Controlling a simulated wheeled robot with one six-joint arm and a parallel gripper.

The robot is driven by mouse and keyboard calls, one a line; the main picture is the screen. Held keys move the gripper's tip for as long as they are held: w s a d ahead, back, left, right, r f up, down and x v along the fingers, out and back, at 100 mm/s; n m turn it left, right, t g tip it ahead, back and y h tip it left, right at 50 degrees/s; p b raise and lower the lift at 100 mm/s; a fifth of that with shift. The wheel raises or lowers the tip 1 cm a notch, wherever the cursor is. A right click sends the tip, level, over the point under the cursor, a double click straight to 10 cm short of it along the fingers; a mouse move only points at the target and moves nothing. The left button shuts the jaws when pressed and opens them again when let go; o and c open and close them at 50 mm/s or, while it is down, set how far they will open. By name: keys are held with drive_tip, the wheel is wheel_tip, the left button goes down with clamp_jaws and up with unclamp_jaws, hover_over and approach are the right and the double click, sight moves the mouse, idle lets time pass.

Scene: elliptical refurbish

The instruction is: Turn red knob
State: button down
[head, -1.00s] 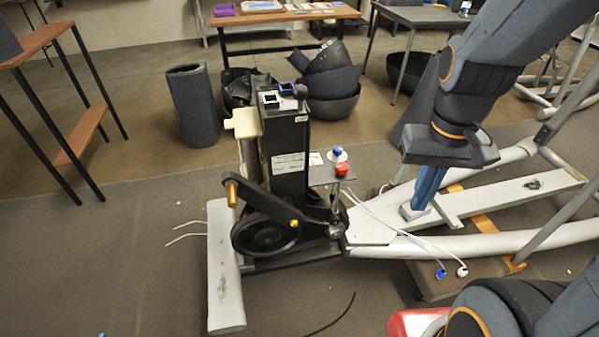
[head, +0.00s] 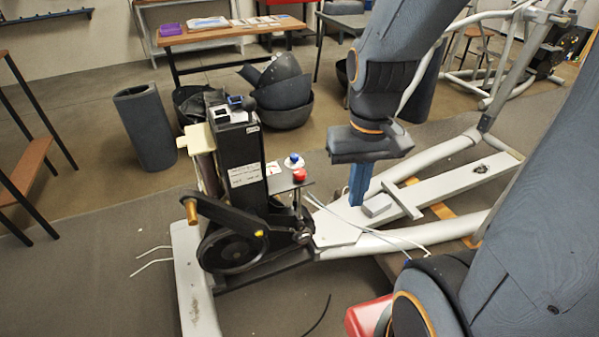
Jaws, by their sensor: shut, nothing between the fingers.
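The red knob (head: 299,174) sits on a small dark plate beside the black upright housing of the elliptical machine. A blue and white knob (head: 293,160) stands just behind it on the same plate. My gripper (head: 357,200) points down with its blue fingers together, nothing between them. It is to the right of the red knob and apart from it, over the machine's light grey frame. Nothing hides the red knob.
The black housing (head: 239,165) rises left of the knobs, with a crank and black wheel (head: 232,246) below. White cables (head: 345,222) run along the grey frame. A grey cylinder bin (head: 146,127) and a wooden table (head: 230,35) stand behind.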

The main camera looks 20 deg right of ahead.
drive_tip(key=c, duration=2.1)
unclamp_jaws()
drive_tip(key=shift+w, duration=0.15)
drive_tip(key=o, duration=0.8)
drive_tip(key=w+m, duration=0.1)
drive_tip(key=w+a+m+p, duration=0.1)
drive_tip(key=w+m, duration=0.1)
drive_tip(key=w+m+y+p, duration=0.1)
drive_tip(key=w, duration=0.1)
drive_tip(key=shift+w+a+r+m, duration=0.15)
drive_tip(key=shift+a+m, duration=0.1)
drive_tip(key=shift+m, duration=0.15)
drive_tip(key=shift+o, duration=0.2)
drive_tip(key=m+t+y+p, duration=0.3)
drive_tip(key=m+p, duration=0.4)
drive_tip(key=m, duration=1.2)
approach(300, 172)
drive_tip(key=shift+x, duration=4.1)
drive_tip(key=shift+w, duration=0.15)
drive_tip(key=c, duration=1)
